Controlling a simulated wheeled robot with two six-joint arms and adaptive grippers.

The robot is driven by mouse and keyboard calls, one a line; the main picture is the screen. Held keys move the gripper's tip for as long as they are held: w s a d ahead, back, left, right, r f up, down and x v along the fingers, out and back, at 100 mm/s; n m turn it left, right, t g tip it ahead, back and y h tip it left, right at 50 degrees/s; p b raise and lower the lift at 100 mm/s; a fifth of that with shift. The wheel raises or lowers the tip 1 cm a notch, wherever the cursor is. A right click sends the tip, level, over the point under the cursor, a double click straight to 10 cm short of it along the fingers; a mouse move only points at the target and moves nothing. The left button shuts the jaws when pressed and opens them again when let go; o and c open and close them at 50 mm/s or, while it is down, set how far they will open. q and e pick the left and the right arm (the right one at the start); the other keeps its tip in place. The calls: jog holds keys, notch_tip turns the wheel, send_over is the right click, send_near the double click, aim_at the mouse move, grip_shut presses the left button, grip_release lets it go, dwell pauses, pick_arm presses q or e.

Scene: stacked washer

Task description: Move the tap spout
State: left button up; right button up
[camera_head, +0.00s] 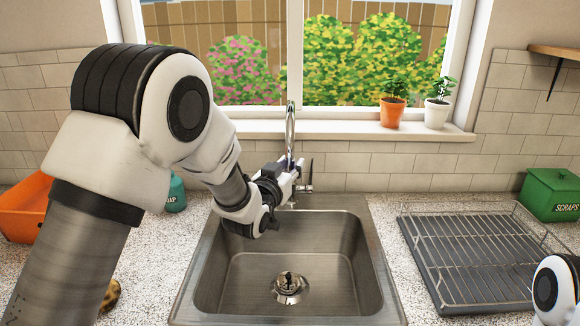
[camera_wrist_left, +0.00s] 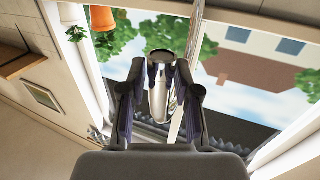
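The chrome tap spout (camera_head: 290,122) rises behind the sink, in front of the window. My left arm reaches over the sink from the left, and its gripper (camera_head: 290,165) is at the spout. The tap's base and side lever (camera_head: 304,186) are partly hidden behind the gripper. Only a white joint of my right arm shows at the lower right; its gripper is out of view.
The steel sink (camera_head: 235,290) is empty. A wire dish rack (camera_head: 470,255) and a green scraps box (camera_head: 553,195) stand on the right. An orange tub (camera_head: 22,208) and a teal soap bottle (camera_head: 176,195) are on the left. Two potted plants (camera_head: 392,112) stand on the sill.

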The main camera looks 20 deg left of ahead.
pick_arm(q)
jog(key=shift+s, duration=0.1)
jog(key=s, duration=0.8)
jog(key=s+a, duration=0.1)
jog(key=s, duration=0.2)
jog(key=shift+s, duration=0.4)
jog(key=shift+f, duration=0.1)
